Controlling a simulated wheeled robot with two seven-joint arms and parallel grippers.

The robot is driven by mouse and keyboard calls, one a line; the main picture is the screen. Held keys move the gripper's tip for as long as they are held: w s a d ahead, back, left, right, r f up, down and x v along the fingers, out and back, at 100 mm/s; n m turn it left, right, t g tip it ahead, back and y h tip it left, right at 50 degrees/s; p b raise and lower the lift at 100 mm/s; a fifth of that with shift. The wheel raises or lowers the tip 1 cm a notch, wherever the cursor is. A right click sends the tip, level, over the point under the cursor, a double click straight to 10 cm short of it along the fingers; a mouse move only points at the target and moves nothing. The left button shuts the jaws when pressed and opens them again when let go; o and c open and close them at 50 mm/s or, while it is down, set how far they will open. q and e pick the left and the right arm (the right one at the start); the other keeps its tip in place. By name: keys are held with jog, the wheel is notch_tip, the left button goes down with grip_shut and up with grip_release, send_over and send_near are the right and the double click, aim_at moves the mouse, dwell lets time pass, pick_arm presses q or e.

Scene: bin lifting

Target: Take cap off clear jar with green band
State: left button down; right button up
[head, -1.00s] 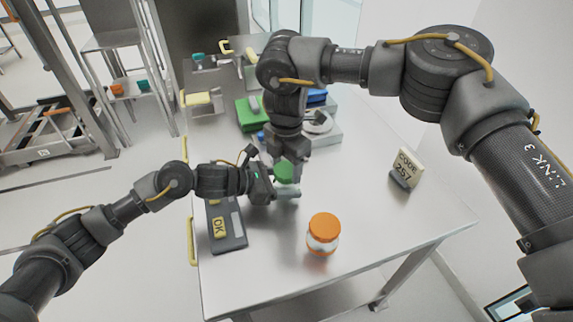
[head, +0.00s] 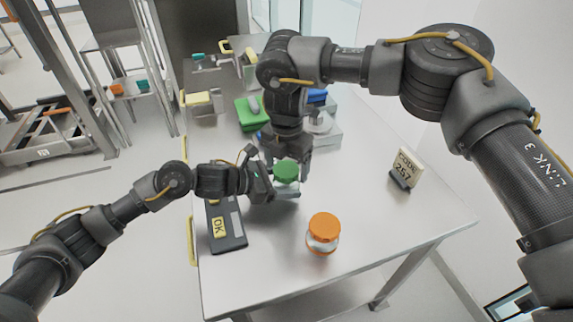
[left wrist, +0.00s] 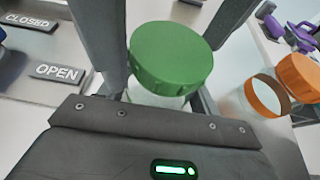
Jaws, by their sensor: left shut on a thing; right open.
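The clear jar (head: 288,193) has a green cap (head: 286,171) seated on its top. Its band cannot be made out. My left gripper (left wrist: 163,94) is shut on the jar's body below the cap, and the jar is upright between its fingers. In the left wrist view the green cap (left wrist: 170,55) is seen from above, with a bit of clear jar under it. My right gripper (head: 288,155) points down just above and behind the cap, open. Its fingertips are partly hidden, and I cannot tell whether they touch the cap.
A second clear jar with an orange cap (head: 324,226) stands nearer the table front. A dark tray with an OK label (head: 219,227) lies at left. A CODE 257 sign (head: 404,168) stands at right. A green bin (head: 250,113) is behind.

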jog(key=shift+r, duration=2.45)
jog(key=shift+c, duration=0.4)
jog(key=shift+m+t+h, duration=0.3)
jog(key=shift+m+t, duration=0.1)
jog(key=shift+t, duration=0.2)
jog(key=r, duration=0.1)
jog(key=w+r, duration=0.1)
jog(key=d+r, duration=0.1)
jog(key=shift+w+r, duration=0.35)
jog(key=shift+w, duration=0.05)
jog(key=shift+s+a+m, duration=0.1)
jog(key=shift+s+m, duration=0.2)
jog(key=shift+m, duration=0.3)
jog(key=shift+s+a+f+m+g, duration=0.3)
jog(key=shift+s+a+m+g, duration=0.15)
jog(key=shift+s+m+g, duration=0.2)
jog(key=shift+f, duration=4)
jog(key=shift+w, duration=0.1)
jog(key=c, duration=1)
jog(key=shift+n, duration=1.65)
